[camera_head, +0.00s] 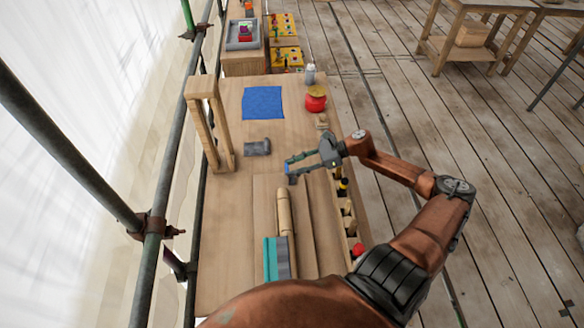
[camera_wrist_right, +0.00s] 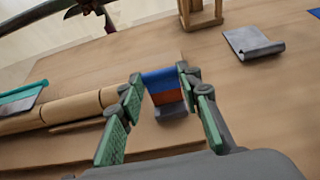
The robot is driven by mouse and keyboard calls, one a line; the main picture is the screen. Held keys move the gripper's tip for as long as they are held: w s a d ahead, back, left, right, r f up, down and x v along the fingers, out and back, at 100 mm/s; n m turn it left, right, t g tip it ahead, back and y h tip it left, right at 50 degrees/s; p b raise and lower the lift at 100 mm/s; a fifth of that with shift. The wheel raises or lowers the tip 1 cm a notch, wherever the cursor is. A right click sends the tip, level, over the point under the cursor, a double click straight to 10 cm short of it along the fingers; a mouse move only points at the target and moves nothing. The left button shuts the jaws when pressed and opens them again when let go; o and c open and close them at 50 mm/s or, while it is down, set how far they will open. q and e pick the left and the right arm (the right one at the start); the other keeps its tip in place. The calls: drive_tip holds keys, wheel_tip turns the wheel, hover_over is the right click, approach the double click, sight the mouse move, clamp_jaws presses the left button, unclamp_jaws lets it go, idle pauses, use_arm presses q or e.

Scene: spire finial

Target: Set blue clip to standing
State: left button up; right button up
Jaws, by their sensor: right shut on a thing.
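My right gripper (camera_head: 291,169) is above the middle of the wooden table, its arm coming in from the lower right. In the right wrist view, the gripper (camera_wrist_right: 157,82) has its fingers on either side of a small blue piece with a brown-red band, which I take to be the blue clip (camera_wrist_right: 159,80). The fingertips are shut on its blue upper part. A grey block-like part (camera_wrist_right: 171,111) shows just below the band; I cannot tell if it belongs to the clip or whether it touches the table. My left gripper is not in view.
A wooden frame (camera_head: 226,148) stands at the table's left edge, near a grey bent piece (camera_head: 257,147). A blue cloth (camera_head: 262,102) and a red pot (camera_head: 316,103) lie farther back. A wooden roll (camera_head: 284,212) and a teal piece (camera_head: 269,260) are in front. Bare table surrounds the cloth.

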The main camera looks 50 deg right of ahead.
drive_tip(key=shift+d, duration=0.1)
drive_tip(key=o, duration=1.2)
drive_tip(key=shift+c, duration=0.2)
drive_tip(key=v, duration=1.2)
drive_tip(key=shift+c, duration=0.4)
